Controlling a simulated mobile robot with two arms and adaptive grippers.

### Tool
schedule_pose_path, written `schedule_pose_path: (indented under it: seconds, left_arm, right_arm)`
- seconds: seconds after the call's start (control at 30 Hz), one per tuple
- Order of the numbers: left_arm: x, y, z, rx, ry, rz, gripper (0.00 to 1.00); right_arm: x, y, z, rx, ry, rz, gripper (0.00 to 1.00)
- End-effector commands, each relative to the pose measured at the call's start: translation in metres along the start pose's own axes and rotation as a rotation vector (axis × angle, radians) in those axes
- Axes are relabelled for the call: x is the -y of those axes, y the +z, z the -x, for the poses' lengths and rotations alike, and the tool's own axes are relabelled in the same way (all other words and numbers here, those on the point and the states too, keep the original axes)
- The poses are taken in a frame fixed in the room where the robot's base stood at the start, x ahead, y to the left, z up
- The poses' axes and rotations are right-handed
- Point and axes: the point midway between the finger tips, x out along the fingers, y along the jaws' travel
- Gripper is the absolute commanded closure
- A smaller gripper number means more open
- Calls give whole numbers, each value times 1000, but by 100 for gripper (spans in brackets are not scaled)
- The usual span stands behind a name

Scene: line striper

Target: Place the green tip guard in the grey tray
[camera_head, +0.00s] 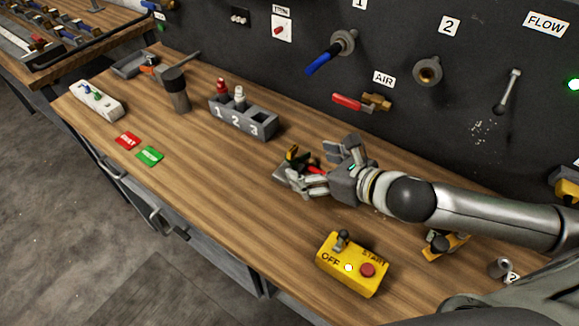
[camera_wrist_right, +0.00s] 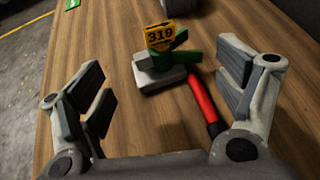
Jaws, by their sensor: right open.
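A green part (camera_wrist_right: 183,57), which looks like the green tip guard, sits with a yellow tag marked 319 (camera_wrist_right: 159,37) on a small grey block (camera_wrist_right: 157,77) in the right wrist view. A red handle (camera_wrist_right: 202,101) runs from it toward my gripper. My right gripper (camera_wrist_right: 165,85) is open, its fingers on either side of the red handle, not touching it. In the head view my right gripper (camera_head: 314,170) partly hides this group and the yellow tag (camera_head: 292,153) shows past it. A grey tray (camera_head: 127,68) lies at the bench's far left. My left gripper is not in view.
A yellow control box (camera_head: 352,264) is in front.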

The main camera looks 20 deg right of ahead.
Motion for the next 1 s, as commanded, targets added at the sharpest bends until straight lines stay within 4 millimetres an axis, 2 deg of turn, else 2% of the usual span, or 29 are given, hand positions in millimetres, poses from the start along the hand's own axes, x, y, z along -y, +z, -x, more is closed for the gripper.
schedule_pose_path:
  seconds: [0.17,0.5,0.87,1.0]
  left_arm:
    - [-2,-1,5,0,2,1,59]
    - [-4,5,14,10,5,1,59]
    - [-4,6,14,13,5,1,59]
    - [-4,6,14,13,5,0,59]
  right_arm:
    - [0,2,-10,1,-1,-4,12]
    - [1,2,-46,0,-1,-3,12]
    - [1,1,-52,0,-1,0,12]
    - [1,1,-52,0,-1,0,29]
